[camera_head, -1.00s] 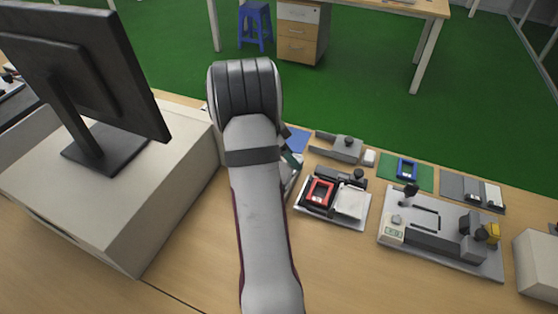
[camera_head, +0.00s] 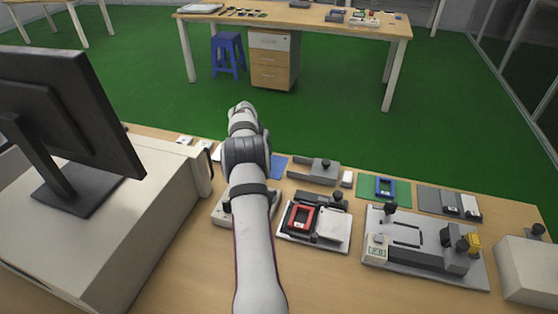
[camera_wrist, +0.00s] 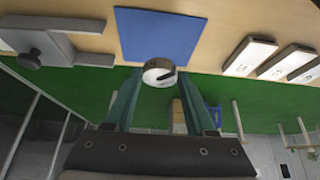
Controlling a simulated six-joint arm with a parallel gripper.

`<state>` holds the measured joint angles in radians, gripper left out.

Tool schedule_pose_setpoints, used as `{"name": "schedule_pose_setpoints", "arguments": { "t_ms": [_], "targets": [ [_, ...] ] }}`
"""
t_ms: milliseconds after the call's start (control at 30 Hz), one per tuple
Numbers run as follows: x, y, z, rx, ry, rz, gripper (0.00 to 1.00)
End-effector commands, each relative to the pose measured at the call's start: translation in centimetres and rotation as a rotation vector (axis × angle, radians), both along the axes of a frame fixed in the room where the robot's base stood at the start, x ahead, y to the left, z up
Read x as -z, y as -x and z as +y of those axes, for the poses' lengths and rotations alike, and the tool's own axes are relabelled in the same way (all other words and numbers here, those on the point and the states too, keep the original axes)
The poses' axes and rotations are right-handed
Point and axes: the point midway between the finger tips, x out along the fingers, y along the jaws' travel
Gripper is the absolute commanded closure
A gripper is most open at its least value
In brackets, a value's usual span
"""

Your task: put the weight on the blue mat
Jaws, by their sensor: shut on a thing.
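In the wrist view, my gripper (camera_wrist: 160,74) has two teal fingers closed on the weight (camera_wrist: 158,72), a small round pale metal piece with a dark slot. The blue mat (camera_wrist: 158,32) is a flat blue square on the wooden table, seen just past the weight. The weight overlaps the mat's edge in the picture; I cannot tell its height above the table. In the head view, part of the blue mat (camera_head: 278,168) shows right of my arm, which hides the gripper and the weight.
A grey forked holder with a black knob (camera_head: 318,170) stands right of the mat. White slabs (camera_wrist: 284,62) lie on its other side. A grey device (camera_head: 228,208) is under my arm. A monitor (camera_head: 65,120) on a large pale box stands left.

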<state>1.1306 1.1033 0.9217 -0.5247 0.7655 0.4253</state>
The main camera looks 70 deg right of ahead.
Motion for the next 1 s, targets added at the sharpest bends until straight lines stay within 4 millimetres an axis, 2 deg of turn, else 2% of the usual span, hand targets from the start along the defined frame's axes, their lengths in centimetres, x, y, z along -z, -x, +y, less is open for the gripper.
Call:
{"name": "schedule_pose_setpoints", "arguments": {
  "t_ms": [100, 267, 467, 800, 1000],
  "targets": [
    [1.5, -2.1, -1.6, -0.133, 0.001, -0.001, 1.00],
    [2.1, -3.3, -2.3, -0.219, 0.003, 0.000, 1.00],
    [2.8, -3.5, -2.4, -0.234, 0.002, 0.001, 1.00],
    [6.2, -3.4, -2.4, -0.232, 0.002, 0.003, 1.00],
    [6.5, -3.4, -2.4, -0.231, 0.003, 0.002, 1.00]
  ]
}}
